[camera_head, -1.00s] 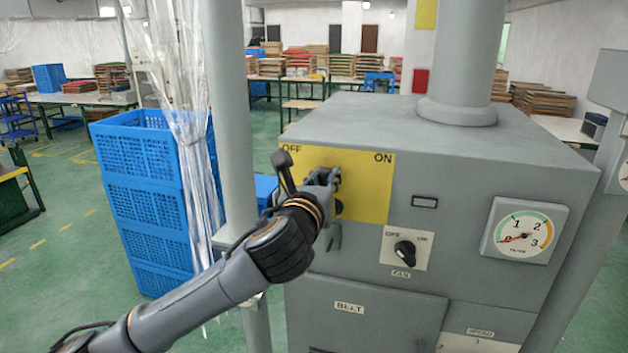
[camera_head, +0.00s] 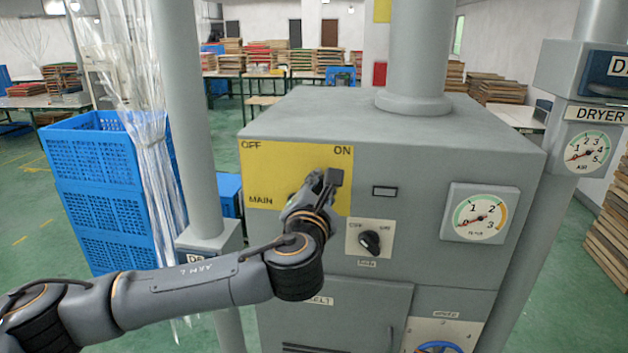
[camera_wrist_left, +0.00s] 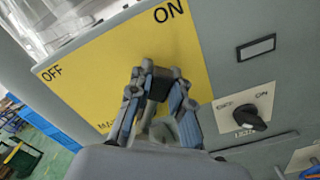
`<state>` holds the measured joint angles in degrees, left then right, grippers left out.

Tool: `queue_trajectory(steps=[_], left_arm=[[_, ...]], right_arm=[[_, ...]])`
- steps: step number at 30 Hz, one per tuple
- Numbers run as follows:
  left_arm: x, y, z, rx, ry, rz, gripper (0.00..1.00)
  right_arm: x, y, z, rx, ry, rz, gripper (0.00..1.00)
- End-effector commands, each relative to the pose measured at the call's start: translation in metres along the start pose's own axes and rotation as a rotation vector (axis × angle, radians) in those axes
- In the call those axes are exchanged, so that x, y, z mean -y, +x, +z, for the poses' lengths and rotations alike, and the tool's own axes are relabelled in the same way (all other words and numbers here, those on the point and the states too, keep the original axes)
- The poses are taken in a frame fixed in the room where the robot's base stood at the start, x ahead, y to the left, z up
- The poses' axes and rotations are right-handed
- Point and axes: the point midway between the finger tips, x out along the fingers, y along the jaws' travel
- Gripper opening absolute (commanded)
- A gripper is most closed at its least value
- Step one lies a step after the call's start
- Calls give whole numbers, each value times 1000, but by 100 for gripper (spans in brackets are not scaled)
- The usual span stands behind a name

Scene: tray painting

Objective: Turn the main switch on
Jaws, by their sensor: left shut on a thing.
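The main switch plate (camera_head: 275,163) is yellow, marked OFF at upper left, ON at upper right and MAIN at lower left. Its dark switch handle (camera_head: 335,177) now leans up to the right, its end just below the ON mark. My left gripper (camera_head: 318,183) is at the plate's right side, shut on the handle. In the left wrist view, the two fingers (camera_wrist_left: 157,77) stand on either side of the dark handle (camera_wrist_left: 160,88), below the ON mark. The switch's pivot is hidden behind my gripper. My right gripper is not in view.
A fan knob (camera_head: 370,242) sits below right of the plate, close to my left wrist. A small dark-framed panel (camera_head: 385,191) and a gauge (camera_head: 479,215) are further right. Stacked blue crates (camera_head: 97,190) and a grey post (camera_head: 187,120) stand at left.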

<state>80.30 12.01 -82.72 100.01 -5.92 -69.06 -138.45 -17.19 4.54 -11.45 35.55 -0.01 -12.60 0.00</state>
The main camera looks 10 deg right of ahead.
Motion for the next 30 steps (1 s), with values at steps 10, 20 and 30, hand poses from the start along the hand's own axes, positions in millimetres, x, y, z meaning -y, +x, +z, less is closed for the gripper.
queue_trajectory(steps=[10,20,30], left_arm=[[7,0,-1,-2,78,-1,0],[8,0,-1,-2,86,-2,0],[8,0,-1,-1,83,-1,43]], right_arm=[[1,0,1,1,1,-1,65],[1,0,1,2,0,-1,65],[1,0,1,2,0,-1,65]])
